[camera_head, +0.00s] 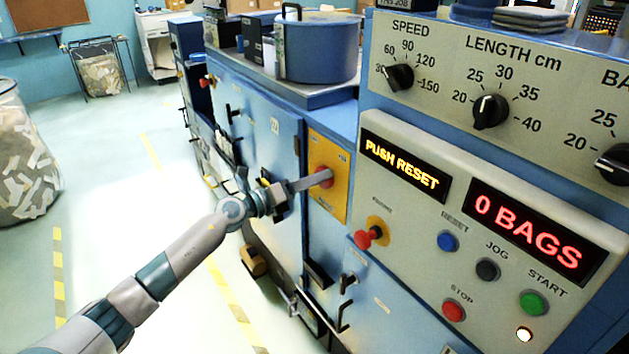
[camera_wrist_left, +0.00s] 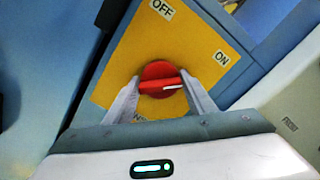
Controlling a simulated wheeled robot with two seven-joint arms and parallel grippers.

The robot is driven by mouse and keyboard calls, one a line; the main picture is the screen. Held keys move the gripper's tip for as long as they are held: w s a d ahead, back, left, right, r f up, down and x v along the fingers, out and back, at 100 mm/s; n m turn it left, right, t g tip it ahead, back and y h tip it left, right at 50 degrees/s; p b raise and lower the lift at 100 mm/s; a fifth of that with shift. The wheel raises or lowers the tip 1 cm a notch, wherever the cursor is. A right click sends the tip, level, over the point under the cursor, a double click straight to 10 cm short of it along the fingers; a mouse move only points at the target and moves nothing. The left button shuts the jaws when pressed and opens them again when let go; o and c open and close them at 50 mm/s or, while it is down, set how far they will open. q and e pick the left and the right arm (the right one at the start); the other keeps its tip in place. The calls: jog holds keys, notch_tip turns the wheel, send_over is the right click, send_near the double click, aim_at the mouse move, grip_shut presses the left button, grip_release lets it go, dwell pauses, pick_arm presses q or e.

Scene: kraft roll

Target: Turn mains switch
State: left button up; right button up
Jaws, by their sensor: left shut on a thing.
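The mains switch is a round red knob (camera_wrist_left: 160,76) on a yellow plate (camera_wrist_left: 120,65), with OFF above it and ON at upper right in the left wrist view. Its white pointer line points right, nearer the ON label than OFF. My left gripper (camera_wrist_left: 161,88) is shut on the knob, one finger on each side. In the head view my left gripper (camera_head: 324,179) reaches the yellow plate (camera_head: 338,203) from the left and partly hides the red knob (camera_head: 325,171). My right gripper is not in view.
Right of the plate, a control panel (camera_head: 400,290) carries a red emergency knob (camera_head: 366,238), several push buttons, and displays reading PUSH RESET (camera_head: 401,165) and 0 BAGS (camera_head: 530,230). A blue pot (camera_head: 320,48) stands on the machine.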

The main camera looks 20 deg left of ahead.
pick_arm(q)
jog(key=o, duration=1)
jog(key=shift+f, duration=0.1)
jog(key=shift+o, duration=0.2)
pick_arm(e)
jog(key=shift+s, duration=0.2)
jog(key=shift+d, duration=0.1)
pick_arm(q)
jog(key=shift+s+a, duration=0.1)
jog(key=b+v, duration=0.5)
jog(key=v, duration=1.2)
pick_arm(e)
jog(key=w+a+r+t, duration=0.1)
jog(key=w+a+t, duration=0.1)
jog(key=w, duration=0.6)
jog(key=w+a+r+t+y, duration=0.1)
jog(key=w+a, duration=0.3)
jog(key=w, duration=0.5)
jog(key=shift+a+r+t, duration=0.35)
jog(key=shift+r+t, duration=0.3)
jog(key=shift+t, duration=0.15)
pick_arm(q)
jog(key=shift+s+a, duration=0.1)
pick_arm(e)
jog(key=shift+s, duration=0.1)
